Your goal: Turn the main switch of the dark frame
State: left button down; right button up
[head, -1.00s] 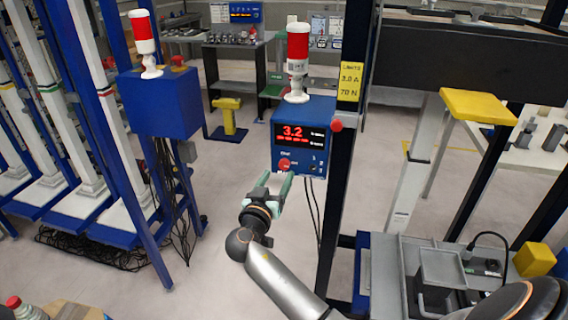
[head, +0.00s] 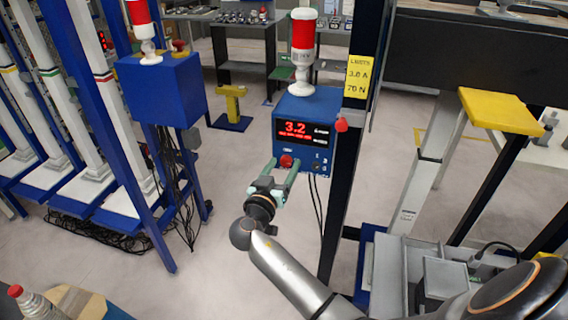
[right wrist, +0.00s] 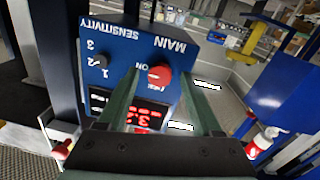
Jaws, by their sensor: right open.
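The blue control box (head: 310,112) is fixed to the left of the dark frame post (head: 345,160) and shows a red 3.2 display. The main switch is a red round knob (head: 286,161) low on the box's front; in the right wrist view the knob (right wrist: 159,75) shows upside down beside the word MAIN. My right gripper (head: 281,168) is open, with its two greenish fingers pointing at the knob. In the right wrist view the knob lies between the finger lines, near the tips. I cannot tell whether the fingers touch it. My left gripper is not in view.
A red-and-white signal lamp (head: 303,48) stands on the box. A yellow limits sign (head: 360,76) and a red button (head: 341,125) are on the post. A second blue box (head: 160,90) stands left on a blue frame. Cables hang below both boxes.

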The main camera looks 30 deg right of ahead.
grip_shut()
dwell(0.6)
